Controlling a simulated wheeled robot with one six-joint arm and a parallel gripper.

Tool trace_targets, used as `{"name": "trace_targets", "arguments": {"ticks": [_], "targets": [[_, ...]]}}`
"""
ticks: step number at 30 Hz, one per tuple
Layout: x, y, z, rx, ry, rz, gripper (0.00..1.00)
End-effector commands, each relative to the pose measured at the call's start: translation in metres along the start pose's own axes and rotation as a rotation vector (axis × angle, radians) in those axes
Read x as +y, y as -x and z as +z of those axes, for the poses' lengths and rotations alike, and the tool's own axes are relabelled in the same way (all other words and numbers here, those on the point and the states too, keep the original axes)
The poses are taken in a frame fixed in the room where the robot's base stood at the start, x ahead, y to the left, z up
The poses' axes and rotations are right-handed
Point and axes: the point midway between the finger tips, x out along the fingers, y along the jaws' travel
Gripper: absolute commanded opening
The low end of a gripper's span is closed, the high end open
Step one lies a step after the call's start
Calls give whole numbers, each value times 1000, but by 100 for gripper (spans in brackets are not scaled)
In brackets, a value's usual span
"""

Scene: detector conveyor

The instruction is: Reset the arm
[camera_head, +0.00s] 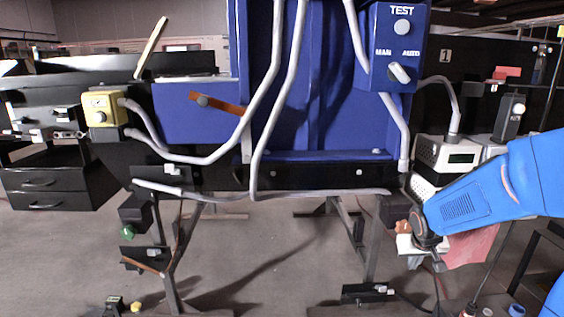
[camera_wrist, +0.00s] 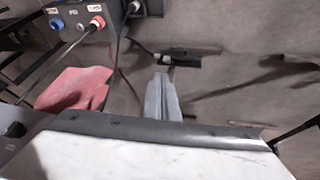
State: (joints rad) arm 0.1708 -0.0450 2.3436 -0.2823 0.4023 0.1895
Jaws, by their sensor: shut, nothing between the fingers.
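My blue arm (camera_head: 487,196) reaches in from the right edge of the head view. Its dark wrist end, with my gripper (camera_head: 436,262) small and partly hidden, is beside the right end of the detector frame.
The blue detector housing (camera_head: 190,112) stands ahead, with a TEST switch box (camera_head: 397,45) and grey cables. A yellow button box (camera_head: 101,109) is at left. A red cloth-like piece (camera_wrist: 75,90) and a control box (camera_wrist: 78,18) lie near the wrist. Open floor (camera_head: 270,260) is below.

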Motion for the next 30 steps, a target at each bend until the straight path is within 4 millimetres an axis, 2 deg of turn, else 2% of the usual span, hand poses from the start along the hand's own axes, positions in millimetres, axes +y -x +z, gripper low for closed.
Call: {"name": "trace_targets", "arguments": {"ticks": [1,3,8,15,24,30], "targets": [[-3,17,6,4,2,-2,0],[-6,36,15,4,4,-6,0],[-14,78,41,1,10,-19,0],[-27,134,86,-4,22,-51,0],[-42,190,151,-13,48,-107,0],[-51,218,195,-18,71,-150,0]]}}
